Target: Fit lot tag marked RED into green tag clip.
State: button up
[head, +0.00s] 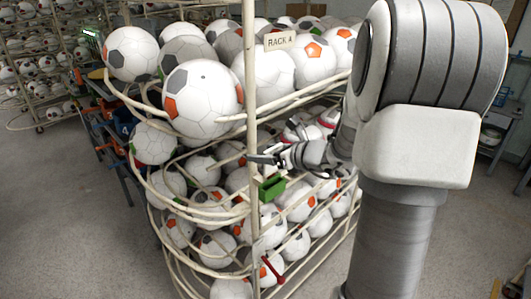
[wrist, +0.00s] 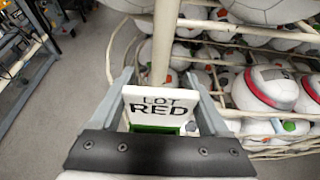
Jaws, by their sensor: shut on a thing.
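A white lot tag (wrist: 161,104) lettered LOT RED is held between the two fingers of my gripper (wrist: 161,85), facing the wrist camera. In the head view my gripper (head: 263,159) is beside the rack's upright pole, just above the green tag clip (head: 272,188). The tag cannot be made out clearly in the head view. A green strip (wrist: 155,129) shows below the tag between the fingers in the wrist view; it may be the clip. I cannot tell whether the tag touches the clip.
The cream pole (head: 251,100) carries a RACK A sign (head: 280,41) and a red clip (head: 273,269) low down. Rails and balls (head: 203,98) crowd around the pole. Open floor (head: 70,215) lies to the left.

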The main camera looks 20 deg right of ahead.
jog(key=shift+f+b, duration=0.8)
jog(key=shift+f, duration=0.4)
jog(key=shift+b, duration=0.45)
dwell(0.8)
jog(key=shift+f+b, duration=2.6)
jog(key=shift+f, duration=0.05)
jog(key=o, duration=1.2)
jog(key=shift+s+r, duration=0.1)
jog(key=v, duration=1.7)
jog(key=shift+r, duration=0.15)
jog(key=shift+d+r+p, duration=0.1)
jog(key=shift+p, duration=0.2)
